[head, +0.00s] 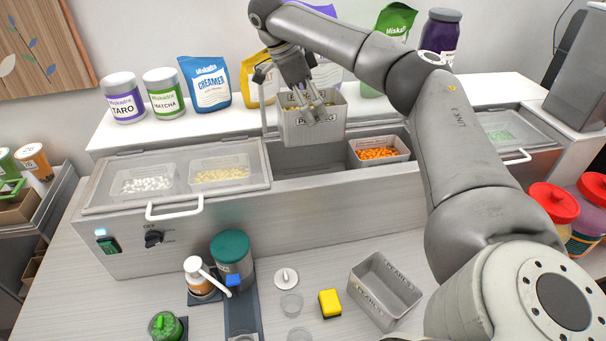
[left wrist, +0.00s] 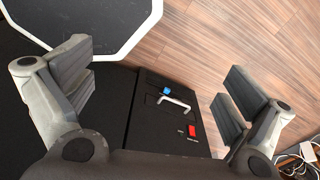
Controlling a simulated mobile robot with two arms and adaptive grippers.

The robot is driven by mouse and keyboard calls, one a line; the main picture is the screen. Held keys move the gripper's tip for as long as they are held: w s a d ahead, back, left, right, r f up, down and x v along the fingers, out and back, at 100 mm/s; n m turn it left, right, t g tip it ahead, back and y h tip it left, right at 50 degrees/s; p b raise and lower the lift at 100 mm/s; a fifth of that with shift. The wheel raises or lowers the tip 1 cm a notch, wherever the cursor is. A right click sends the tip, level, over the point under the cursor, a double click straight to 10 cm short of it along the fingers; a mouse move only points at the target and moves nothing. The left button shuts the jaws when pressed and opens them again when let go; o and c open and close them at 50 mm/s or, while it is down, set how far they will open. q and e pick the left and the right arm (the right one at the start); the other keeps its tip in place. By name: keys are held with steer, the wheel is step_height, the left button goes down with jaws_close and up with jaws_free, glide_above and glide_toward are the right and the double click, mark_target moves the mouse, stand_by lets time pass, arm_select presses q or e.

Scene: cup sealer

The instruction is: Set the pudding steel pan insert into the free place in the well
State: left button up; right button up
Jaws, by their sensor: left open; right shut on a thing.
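The pudding steel pan insert (head: 303,134), with a dark label partly hidden by my fingers, hangs over the open middle of the well. My right gripper (head: 318,114) is shut on its near wall. The free place (head: 308,161) in the well (head: 340,184) is a dark gap below the pan and left of a pan of orange cubes (head: 379,154). The pan looks roughly upright; its bottom is near the well's opening, and I cannot tell the exact gap. My left gripper (left wrist: 155,92) is open and empty in the left wrist view, above a wooden floor.
Clear lids cover the left pans (head: 147,180) and the right end of the well. Tubs and bags, including a creamer bag (head: 207,84), line the back shelf.

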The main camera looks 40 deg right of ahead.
mark_target(316, 119)
steer(key=shift+f, duration=0.8)
steer(key=shift+s+d+f, duration=0.1)
steer(key=shift+s+f, duration=0.4)
steer(key=shift+s, duration=0.35)
steer(key=shift+f, duration=0.3)
steer(key=shift+w+f, duration=0.2)
steer(key=shift+f, duration=0.35)
steer(key=shift+w+f, duration=0.15)
steer(key=shift+f, duration=0.35)
steer(key=shift+w+f, duration=0.25)
steer(key=shift+f, duration=0.4)
steer(key=shift+s+f, duration=0.15)
steer(key=shift+f, duration=0.25)
step_height(316, 119, down, 7)
steer(key=shift+s+f, duration=0.1)
steer(key=shift+s, duration=0.05)
steer(key=shift+f, duration=0.35)
arm_select(q)
steer(key=shift+w+d+r, duration=0.1)
steer(key=shift+w+d, duration=0.05)
steer(key=shift+w, duration=0.65)
arm_select(e)
steer(key=shift+f, duration=0.2)
